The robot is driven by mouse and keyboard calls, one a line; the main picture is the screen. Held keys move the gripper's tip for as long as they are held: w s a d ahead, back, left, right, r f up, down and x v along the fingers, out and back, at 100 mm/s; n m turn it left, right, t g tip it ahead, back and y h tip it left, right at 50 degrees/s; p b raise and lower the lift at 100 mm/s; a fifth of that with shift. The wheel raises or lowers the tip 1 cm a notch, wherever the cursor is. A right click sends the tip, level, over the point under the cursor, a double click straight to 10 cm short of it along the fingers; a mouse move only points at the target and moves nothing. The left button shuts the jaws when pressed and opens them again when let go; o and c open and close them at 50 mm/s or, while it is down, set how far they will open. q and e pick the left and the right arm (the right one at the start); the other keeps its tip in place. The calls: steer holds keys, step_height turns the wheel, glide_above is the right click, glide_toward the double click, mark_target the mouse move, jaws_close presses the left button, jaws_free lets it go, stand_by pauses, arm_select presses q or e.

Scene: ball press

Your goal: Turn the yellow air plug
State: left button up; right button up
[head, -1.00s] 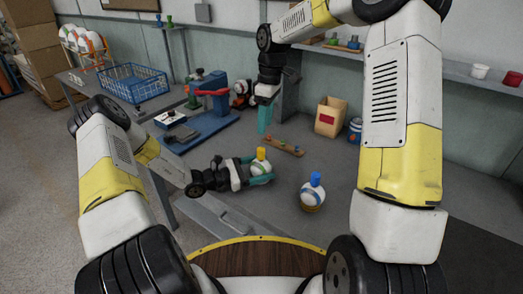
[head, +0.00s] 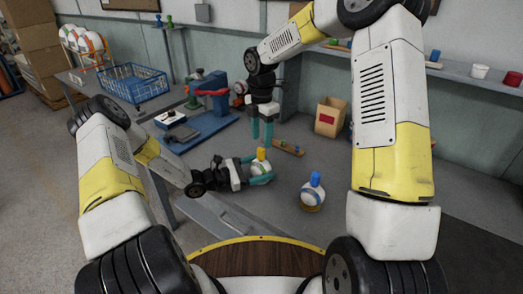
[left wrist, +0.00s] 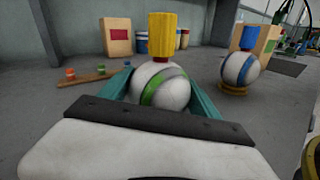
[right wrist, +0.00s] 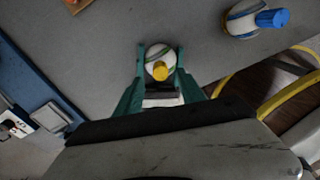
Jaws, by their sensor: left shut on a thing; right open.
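The yellow air plug (head: 261,154) stands upright on top of a white ball with a green stripe (head: 262,170). In the left wrist view the plug (left wrist: 174,36) rises above the ball (left wrist: 162,88). My left gripper (head: 260,172) is shut on that ball, with teal fingers on both sides. My right gripper (head: 262,132) points down from above, open, with its fingertips just above the yellow plug. In the right wrist view the plug (right wrist: 160,71) shows between and beyond the open fingers, which appear not to touch it.
A second ball with blue stripes (head: 311,194) and a blue plug (head: 315,179) sits on a round stand to the right. A wooden strip (head: 290,148) with small plugs lies behind. A blue press (head: 205,110), a blue basket (head: 133,84) and a box (head: 330,116) stand farther back.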

mark_target(262, 149)
step_height(262, 149, down, 6)
steer(key=shift+r, duration=0.1)
jaws_close()
stand_by(0.4)
